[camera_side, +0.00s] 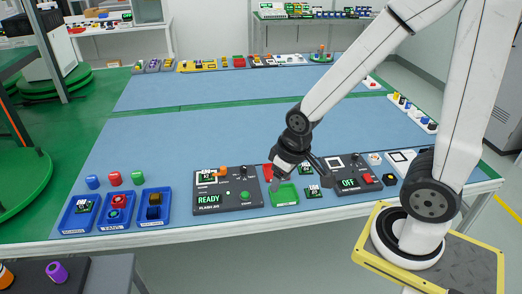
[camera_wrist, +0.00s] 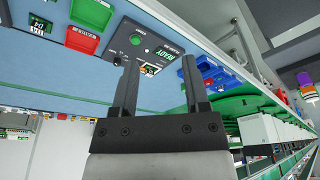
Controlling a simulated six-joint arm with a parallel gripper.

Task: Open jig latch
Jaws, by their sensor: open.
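The flash jig (camera_side: 238,200) is a dark box on the blue mat with a lit green READY display (camera_side: 209,199). A board marked K2 (camera_side: 206,177) sits at its back left, with an orange part (camera_side: 222,171) beside it that looks like the latch. Whether the latch is open or closed is too small to tell. My gripper (camera_side: 300,182) is open and empty, above the mat to the right of the jig. In the wrist view my gripper (camera_wrist: 158,60) has the jig (camera_wrist: 122,42) beyond its fingers, which hide part of it; the latch cannot be made out there.
Blue bins (camera_side: 80,213) stand at the left. The mat's middle behind the jig is clear.

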